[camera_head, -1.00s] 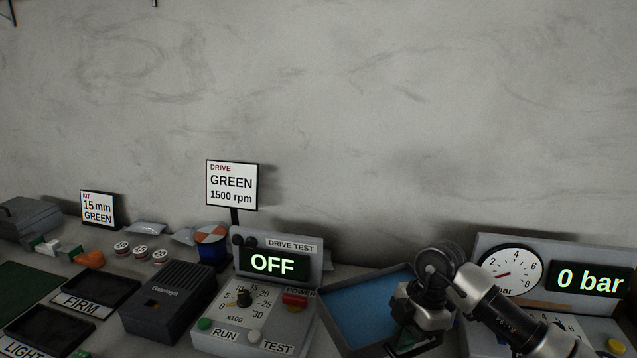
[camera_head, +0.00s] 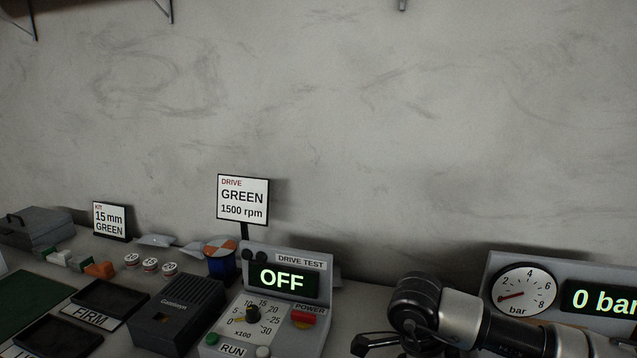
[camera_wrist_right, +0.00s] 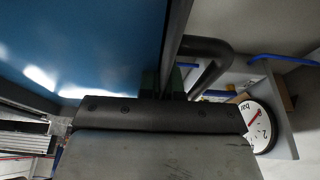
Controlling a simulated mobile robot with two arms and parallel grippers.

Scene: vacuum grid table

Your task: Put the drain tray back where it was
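The drain tray (camera_wrist_right: 85,45), with a blue inside and a dark rim, fills the upper left of the right wrist view. My right gripper (camera_wrist_right: 167,82) has its fingers on either side of the tray's rim and appears closed on it. A dark curved handle (camera_wrist_right: 215,62) shows just right of the rim. In the head view my right wrist (camera_head: 415,300) is at the lower right; its fingertips and the tray are not visible there. My left gripper is not in view.
The drive test box (camera_head: 290,280) reads OFF, left of my right arm. The pressure gauge panel (camera_head: 515,265) stands behind my forearm at the right. A black Gasstays box (camera_head: 178,312), dark FIRM tray (camera_head: 110,297) and small parts are farther left. Bare bench shows right of the test box.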

